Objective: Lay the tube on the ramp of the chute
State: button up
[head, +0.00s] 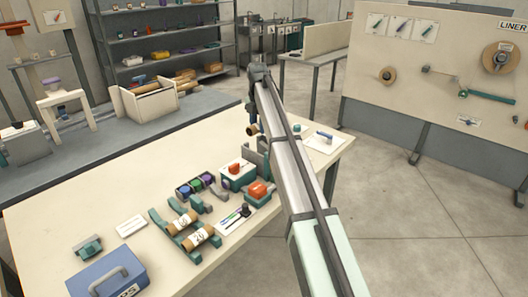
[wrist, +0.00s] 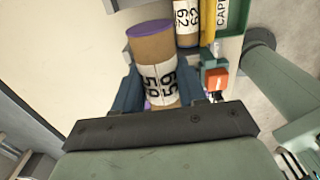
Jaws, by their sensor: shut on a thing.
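My gripper (wrist: 157,88) is shut around a brown cardboard tube (wrist: 152,48) with a purple end and a white number label. Its blue fingers press on the tube's two sides. In the head view my gripper (head: 252,117) is at the far end of my arm, over the table's back right part, with the tube's brown end (head: 252,130) just below it. A green-edged holder (wrist: 230,48) beside the held tube contains another labelled brown tube (wrist: 187,25) and a yellow strip; it may be the chute. My arm hides much of that area in the head view.
A teal rack (head: 164,229) with two labelled tubes stands on the table (head: 100,197). Two boxes with orange tops, one green-sided (head: 237,178), stand near my arm. A blue case (head: 107,275) is at the front left. The table's left part is mostly clear.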

jog(key=shift+w+d+r, duration=0.15)
jog(key=shift+w+d, duration=0.25)
jog(key=shift+d, duration=0.15)
jog(key=shift+w+d+r, duration=0.15)
jog(key=shift+w+d, duration=0.2)
jog(key=shift+d, duration=0.15)
jog(key=shift+d+f, duration=0.15)
jog(key=shift+d, duration=0.05)
notch_tip(320, 180, down, 10)
jog(key=shift+r, duration=0.2)
jog(key=shift+f, duration=0.6)
jog(key=o, duration=0.7)
jog(key=shift+o, duration=0.2)
notch_tip(320, 180, up, 13)
jog(key=shift+r, duration=0.15)
